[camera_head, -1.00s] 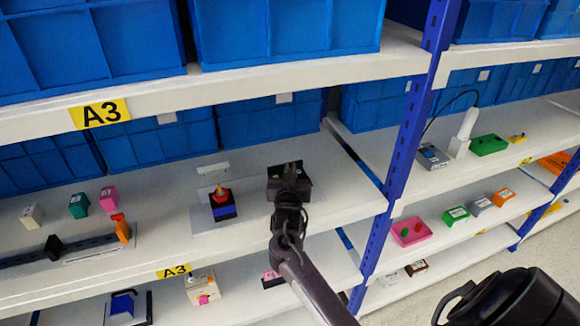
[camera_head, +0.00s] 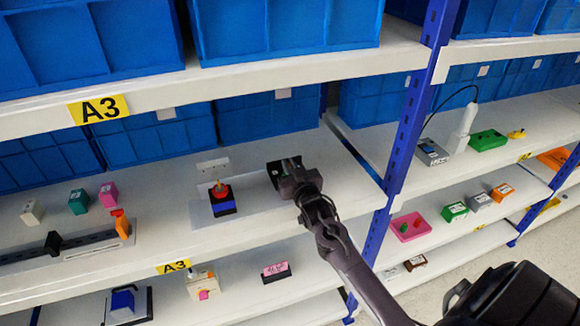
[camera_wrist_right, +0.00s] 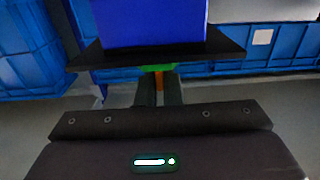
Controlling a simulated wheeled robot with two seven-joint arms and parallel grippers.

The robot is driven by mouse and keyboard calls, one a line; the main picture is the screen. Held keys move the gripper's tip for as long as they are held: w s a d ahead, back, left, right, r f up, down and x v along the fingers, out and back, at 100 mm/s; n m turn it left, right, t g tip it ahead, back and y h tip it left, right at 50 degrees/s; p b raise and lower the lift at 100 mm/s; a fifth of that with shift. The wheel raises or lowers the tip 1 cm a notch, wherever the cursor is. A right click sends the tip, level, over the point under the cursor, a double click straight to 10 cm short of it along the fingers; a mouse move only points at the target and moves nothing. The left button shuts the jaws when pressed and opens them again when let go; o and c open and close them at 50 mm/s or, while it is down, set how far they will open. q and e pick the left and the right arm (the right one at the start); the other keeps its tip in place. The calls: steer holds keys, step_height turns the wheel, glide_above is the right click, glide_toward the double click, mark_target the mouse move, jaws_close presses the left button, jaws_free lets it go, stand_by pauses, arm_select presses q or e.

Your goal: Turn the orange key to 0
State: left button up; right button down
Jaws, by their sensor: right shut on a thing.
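The orange key (camera_wrist_right: 160,84) is a thin upright strip between the two fingers of my right gripper (camera_wrist_right: 159,92) in the wrist view. It adjoins a green part (camera_wrist_right: 158,67) under a black plate (camera_wrist_right: 220,50) with a blue block (camera_wrist_right: 150,22). In the head view my right gripper (camera_head: 291,166) reaches a dark switch unit (camera_head: 273,177) on the middle shelf and is shut at its front. The gripper hides most of that unit, and the key's pointing direction and the 0 mark cannot be read. My left gripper is not in view.
A blue-and-black unit with a red top (camera_head: 221,203) stands just left on the same shelf (camera_head: 258,222). A blue shelf post (camera_head: 405,130) rises to the right. Blue bins (camera_head: 270,118) stand behind. A pink-topped block (camera_head: 276,271) lies on the shelf below.

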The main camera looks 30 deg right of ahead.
steer(key=shift+r, duration=0.2)
steer(key=c, duration=1.8)
jaws_free()
steer(key=shift+o, duration=1.1)
steer(key=shift+w+f, duration=0.2)
steer(key=shift+f, duration=0.05)
steer(key=b+v, duration=0.3)
steer(key=v, duration=0.5)
steer(key=shift+w, duration=0.1)
